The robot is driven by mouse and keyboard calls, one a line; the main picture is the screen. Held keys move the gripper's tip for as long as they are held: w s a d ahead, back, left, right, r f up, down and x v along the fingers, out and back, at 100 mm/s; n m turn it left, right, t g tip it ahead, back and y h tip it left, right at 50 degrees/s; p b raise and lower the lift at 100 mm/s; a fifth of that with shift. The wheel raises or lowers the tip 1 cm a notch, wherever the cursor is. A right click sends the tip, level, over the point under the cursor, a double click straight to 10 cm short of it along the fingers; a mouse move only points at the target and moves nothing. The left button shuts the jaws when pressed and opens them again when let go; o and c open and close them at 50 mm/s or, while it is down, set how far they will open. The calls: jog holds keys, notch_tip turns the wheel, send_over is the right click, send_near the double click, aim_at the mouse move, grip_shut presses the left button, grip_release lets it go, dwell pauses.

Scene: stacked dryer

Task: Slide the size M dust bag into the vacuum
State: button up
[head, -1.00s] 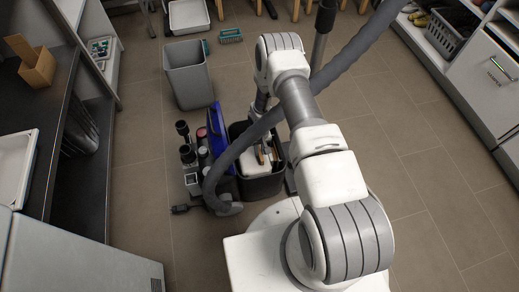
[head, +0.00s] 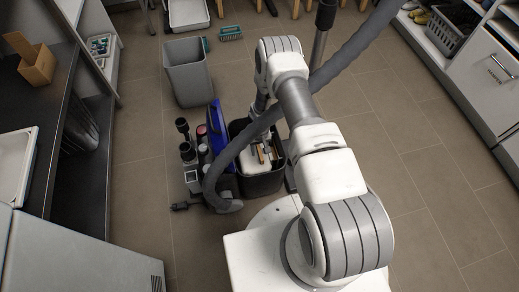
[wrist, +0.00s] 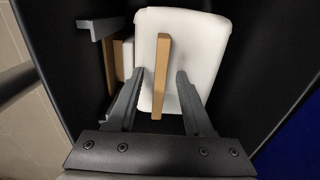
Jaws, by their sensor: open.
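A white dust bag (wrist: 195,62) with a tan strip (wrist: 161,75) on it lies in a dark open container (head: 262,185). A second pale piece (wrist: 128,60) with its own tan strip (wrist: 110,68) is beside it at the left in the wrist view. My gripper (wrist: 160,78) is open, its fingers apart on either side of the nearer tan strip, with no grip visible. The vacuum's blue panel (head: 218,128) stands up left of the container, with the grey hose (head: 235,148) arching across. I cannot tell whether the container belongs to the vacuum. No size marking is readable.
Dark accessories (head: 187,150) stand left of the blue panel. A grey bin (head: 188,72) and a white tray (head: 188,14) are farther back. A dark counter (head: 62,105) lines the left and a white cabinet (head: 490,75) the right. The tiled floor at right is clear.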

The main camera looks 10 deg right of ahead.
notch_tip(320, 180, up, 18)
jog(key=p, duration=0.6)
jog(key=shift+f, duration=0.25)
notch_tip(320, 180, up, 31)
jog(key=w+d+t, duration=0.1)
jog(key=t, duration=0.1)
jog(key=s+r+t, duration=0.2)
jog(key=s+r, duration=0.8)
jog(key=r, duration=0.5)
jog(key=s+a+r+t+p, duration=0.1)
jog(key=s+r, duration=0.2)
jog(key=s, duration=0.4)
jog(key=s+r+t, duration=0.1)
jog(key=s+r, duration=0.3)
jog(key=s, duration=0.4)
notch_tip(320, 180, up, 21)
jog(key=p, duration=2.1)
jog(key=shift+w+p, duration=0.3)
